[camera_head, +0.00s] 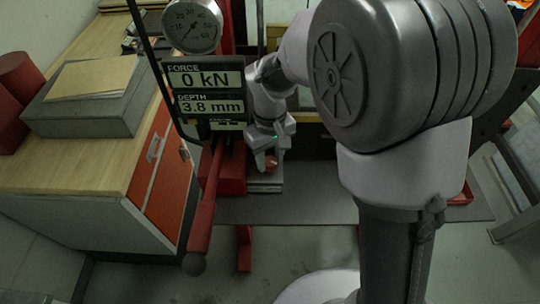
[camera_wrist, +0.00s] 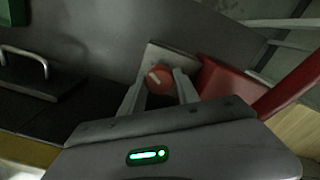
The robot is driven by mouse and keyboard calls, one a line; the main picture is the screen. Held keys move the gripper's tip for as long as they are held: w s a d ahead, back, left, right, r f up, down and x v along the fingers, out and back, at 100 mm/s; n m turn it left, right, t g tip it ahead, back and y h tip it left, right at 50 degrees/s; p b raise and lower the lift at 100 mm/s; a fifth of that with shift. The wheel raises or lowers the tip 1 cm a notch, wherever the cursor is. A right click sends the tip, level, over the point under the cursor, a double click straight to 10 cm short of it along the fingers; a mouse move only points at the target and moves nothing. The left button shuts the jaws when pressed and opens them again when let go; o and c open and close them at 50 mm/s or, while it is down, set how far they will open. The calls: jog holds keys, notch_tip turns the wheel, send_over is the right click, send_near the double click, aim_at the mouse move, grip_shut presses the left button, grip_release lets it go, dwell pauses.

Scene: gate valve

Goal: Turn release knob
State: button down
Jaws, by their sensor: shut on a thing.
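The release knob (camera_wrist: 159,79) is a round red-orange knob with a pale mark across its face, set on a grey block (camera_wrist: 176,55). In the wrist view it sits between the two fingers of my gripper (camera_wrist: 160,90), which is shut on it. The pale mark runs at a slant. In the head view my gripper (camera_head: 267,160) reaches down to the knob (camera_head: 271,163) at the base of the red press. Most of the knob is hidden there by the fingers.
A display (camera_head: 208,92) reads 0 kN and 3.8 mm, below a round gauge (camera_head: 192,25). A long red lever (camera_head: 205,205) slants down left of my gripper. A wooden bench (camera_head: 85,150) with a grey box (camera_head: 88,100) stands at left. A metal handle (camera_wrist: 28,60) shows in the wrist view.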

aim_at(271, 161)
dwell(0.4)
jog(key=c, duration=0.9)
grip_release()
notch_tip(271, 161, up, 17)
jog(key=p, duration=0.5)
jog(key=shift+r, duration=0.2)
